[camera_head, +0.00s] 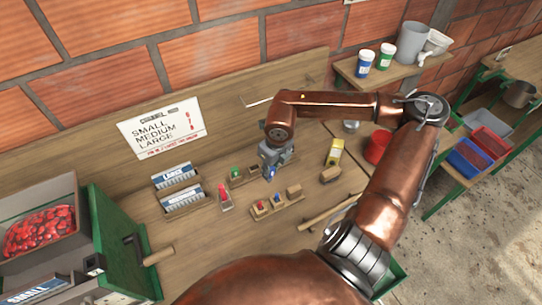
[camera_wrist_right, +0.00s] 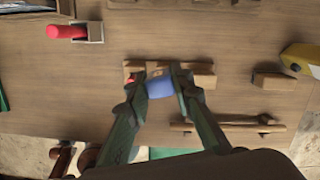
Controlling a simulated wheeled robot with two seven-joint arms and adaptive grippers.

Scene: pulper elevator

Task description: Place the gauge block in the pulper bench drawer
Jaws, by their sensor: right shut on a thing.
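My right gripper (camera_head: 271,168) is shut on a small blue block (camera_head: 270,173), held above the bench. In the right wrist view, the same block (camera_wrist_right: 160,88) sits between the fingertips (camera_wrist_right: 158,82), which hide its sides. I take it for the gauge block, though no label on it is readable. A green part (camera_head: 392,275) shows below the bench's front edge, mostly hidden by my arm; green also shows in the wrist view (camera_wrist_right: 170,153). I cannot tell how far any drawer is open. My left gripper is not in view.
Wooden holders with small coloured pieces (camera_head: 270,207), a red-handled item (camera_head: 225,197), a yellow item (camera_head: 335,152), and a wooden bar (camera_head: 328,212) lie on the bench. The green pulper (camera_head: 120,245) with a handle stands left. A red cup (camera_head: 378,147) stands right.

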